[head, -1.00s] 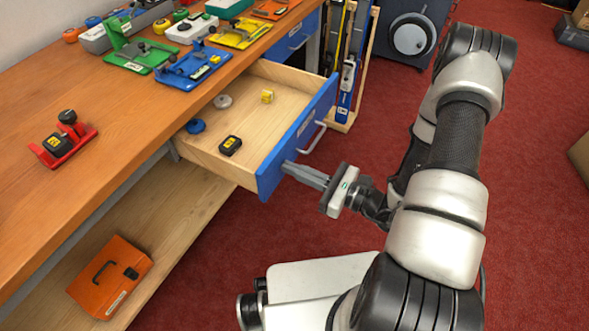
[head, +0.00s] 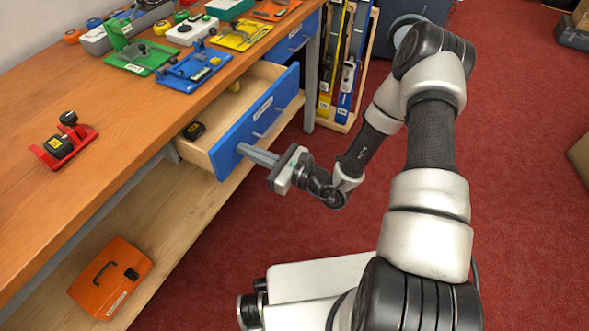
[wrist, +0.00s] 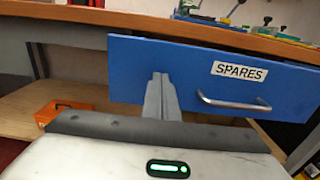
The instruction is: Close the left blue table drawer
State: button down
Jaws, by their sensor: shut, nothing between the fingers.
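The blue drawer (head: 229,147) under the bench stands partly open, its wooden inside showing with a black tape measure (head: 194,130) and a yellow item (head: 234,86) in it. In the wrist view the drawer front (wrist: 136,68) carries a SPARES label (wrist: 239,71) and a metal handle (wrist: 233,102). My gripper (head: 242,149) is shut and empty, its fingertips at the blue front near its nearer end, left of the handle. In the wrist view the fingers (wrist: 161,80) point at the front; they look to be touching it.
An orange case (head: 110,278) lies on the lower shelf. A rack of levels (head: 345,70) stands beyond the drawer. Red carpet (head: 300,225) is open in front.

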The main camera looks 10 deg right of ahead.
jog(key=x, duration=1.3)
jog(key=shift+w+a, duration=0.1)
jog(key=shift+a, duration=0.1)
jog(key=shift+w+a, duration=0.15)
jog(key=shift+a, duration=0.05)
jog(key=shift+w+r, duration=0.1)
jog(key=shift+a+r, duration=0.15)
